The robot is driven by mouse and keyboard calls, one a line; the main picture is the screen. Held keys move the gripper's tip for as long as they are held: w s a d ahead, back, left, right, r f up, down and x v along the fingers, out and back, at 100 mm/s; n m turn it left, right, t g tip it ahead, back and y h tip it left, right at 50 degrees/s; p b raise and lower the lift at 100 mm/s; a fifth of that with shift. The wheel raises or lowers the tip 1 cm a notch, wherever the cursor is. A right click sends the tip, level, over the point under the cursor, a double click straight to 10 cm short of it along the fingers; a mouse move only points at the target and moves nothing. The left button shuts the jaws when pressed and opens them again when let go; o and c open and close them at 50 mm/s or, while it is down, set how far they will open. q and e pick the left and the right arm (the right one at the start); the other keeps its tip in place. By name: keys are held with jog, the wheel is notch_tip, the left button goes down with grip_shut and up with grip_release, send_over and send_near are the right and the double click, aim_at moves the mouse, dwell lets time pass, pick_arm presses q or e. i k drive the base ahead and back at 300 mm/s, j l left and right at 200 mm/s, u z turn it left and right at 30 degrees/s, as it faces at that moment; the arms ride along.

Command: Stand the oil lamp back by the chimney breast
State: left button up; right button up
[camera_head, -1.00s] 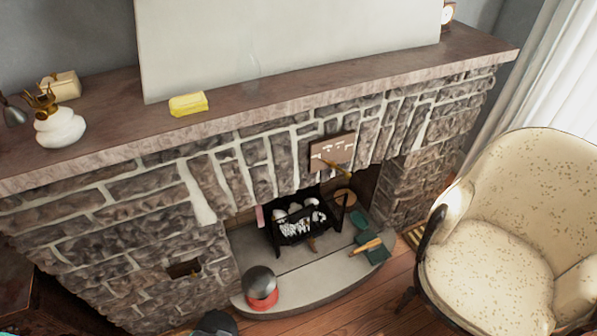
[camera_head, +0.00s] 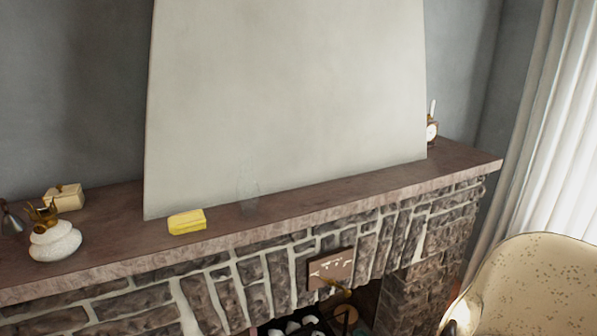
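A squat white pot-like body with a brass fitting on top (camera_head: 55,242) stands upright at the left end of the mantel shelf (camera_head: 330,196). It looks like the oil lamp, though I cannot be sure. A clear glass piece (camera_head: 248,188), faint and hard to make out, stands on the shelf against the pale chimney breast (camera_head: 290,95). The chimney breast rises from the shelf in the middle of the view. Neither of my grippers shows in the head view.
A yellow block (camera_head: 187,222) lies near the shelf's front edge. A cream box (camera_head: 64,197) and a dark metal object (camera_head: 10,221) flank the white body. A cream armchair (camera_head: 535,285) is lower right. Right-of-centre shelf is clear.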

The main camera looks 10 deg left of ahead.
aim_at(61, 240)
jog(key=u, duration=1.55)
